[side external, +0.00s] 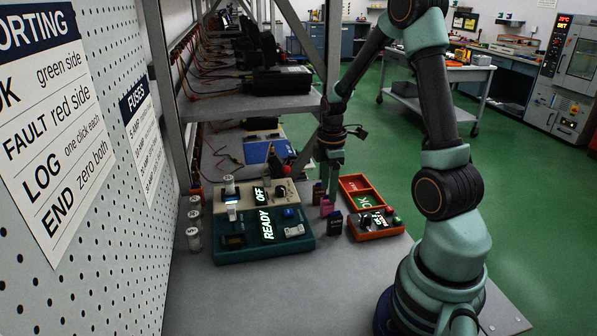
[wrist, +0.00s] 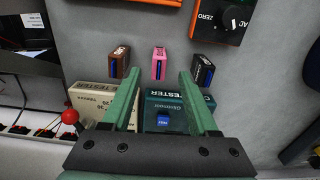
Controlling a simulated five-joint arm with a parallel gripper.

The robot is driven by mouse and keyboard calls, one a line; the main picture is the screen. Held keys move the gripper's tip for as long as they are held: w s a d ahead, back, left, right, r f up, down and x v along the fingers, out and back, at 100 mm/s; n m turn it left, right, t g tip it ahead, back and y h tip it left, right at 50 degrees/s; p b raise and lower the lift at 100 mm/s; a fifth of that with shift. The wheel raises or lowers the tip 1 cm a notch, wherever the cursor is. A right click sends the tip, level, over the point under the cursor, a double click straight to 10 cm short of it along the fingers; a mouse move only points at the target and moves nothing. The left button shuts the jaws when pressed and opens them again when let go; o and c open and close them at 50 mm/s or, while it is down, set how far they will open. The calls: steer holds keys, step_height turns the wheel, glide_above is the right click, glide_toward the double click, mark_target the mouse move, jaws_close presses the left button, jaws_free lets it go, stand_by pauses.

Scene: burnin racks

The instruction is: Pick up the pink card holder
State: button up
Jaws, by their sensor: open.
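The pink card holder (wrist: 159,63) stands on the grey bench in the wrist view, between a brown holder (wrist: 119,62) on its left and a black holder (wrist: 203,70) on its right. It has a dark blue part on its face. My gripper (wrist: 159,82) is open, with its two green fingers spread either side of the pink holder's line and nothing between them. In the side view the pink holder (side external: 326,207) stands beside the black holder (side external: 335,223), and my gripper (side external: 328,176) is above and behind it.
A teal tester (side external: 262,240) and a beige tester (side external: 290,193) stand left of the holders. Several white cylinders (side external: 193,240) line the left. A red-knobbed lever (wrist: 70,117) is near my left finger.

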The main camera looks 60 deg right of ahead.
mark_target(327, 202)
steer(key=shift+w+f, duration=0.1)
steer(key=shift+f, duration=2.55)
steer(key=shift+c, duration=0.3)
jaws_close()
